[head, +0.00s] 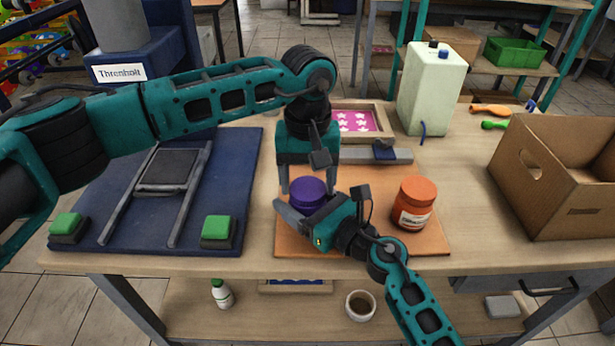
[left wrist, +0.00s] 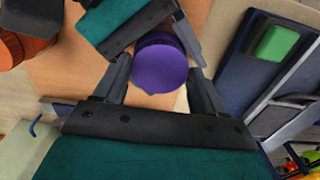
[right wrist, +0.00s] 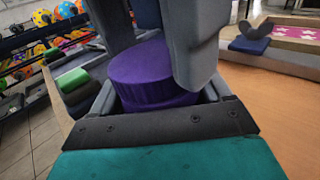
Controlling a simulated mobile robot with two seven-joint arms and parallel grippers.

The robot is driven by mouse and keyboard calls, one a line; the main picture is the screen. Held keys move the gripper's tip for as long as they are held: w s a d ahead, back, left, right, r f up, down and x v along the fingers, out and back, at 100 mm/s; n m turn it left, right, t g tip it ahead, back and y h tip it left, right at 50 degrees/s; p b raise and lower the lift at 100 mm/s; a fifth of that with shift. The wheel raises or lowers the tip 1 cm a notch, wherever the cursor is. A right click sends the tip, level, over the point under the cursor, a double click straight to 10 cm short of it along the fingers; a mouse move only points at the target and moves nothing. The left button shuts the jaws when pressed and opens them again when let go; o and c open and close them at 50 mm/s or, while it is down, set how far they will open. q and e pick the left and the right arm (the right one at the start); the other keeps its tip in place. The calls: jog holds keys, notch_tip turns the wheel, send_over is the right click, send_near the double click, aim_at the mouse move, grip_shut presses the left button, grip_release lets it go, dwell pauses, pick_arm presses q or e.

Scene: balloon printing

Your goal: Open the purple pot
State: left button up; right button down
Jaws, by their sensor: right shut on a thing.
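The purple pot (head: 308,190) stands on the orange-brown board (head: 355,250), its flat purple top facing up; it also shows in the left wrist view (left wrist: 160,68) and right wrist view (right wrist: 155,75). My right gripper (head: 295,212) reaches in from the lower right and is shut on the pot, low on its side. My left gripper (head: 309,182) points straight down over the pot. Its fingers stand either side of the pot's top, with gaps visible in the left wrist view (left wrist: 158,85). The pot's lower part is mostly hidden by my right gripper.
An orange jar (head: 416,203) stands on the board to the right. A cardboard box (head: 540,195) is at the right edge. A white canister (head: 430,90) and a framed pink picture (head: 357,121) are behind. A blue mat (head: 110,200) with green-topped blocks lies left.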

pick_arm(q)
jog(key=c, duration=0.5)
jog(key=n, duration=0.5)
jog(key=shift+n, duration=0.4)
jog(key=shift+c, duration=0.3)
jog(key=n, duration=0.3)
jog(key=shift+n, duration=0.3)
jog(key=n, duration=0.3)
jog(key=shift+n, duration=0.4)
jog(key=n, duration=0.3)
jog(key=shift+n, duration=0.4)
jog(key=n, duration=0.3)
jog(key=shift+r, duration=0.1)
jog(key=n, duration=0.9)
jog(key=shift+n, duration=0.4)
jog(key=n, duration=1.3)
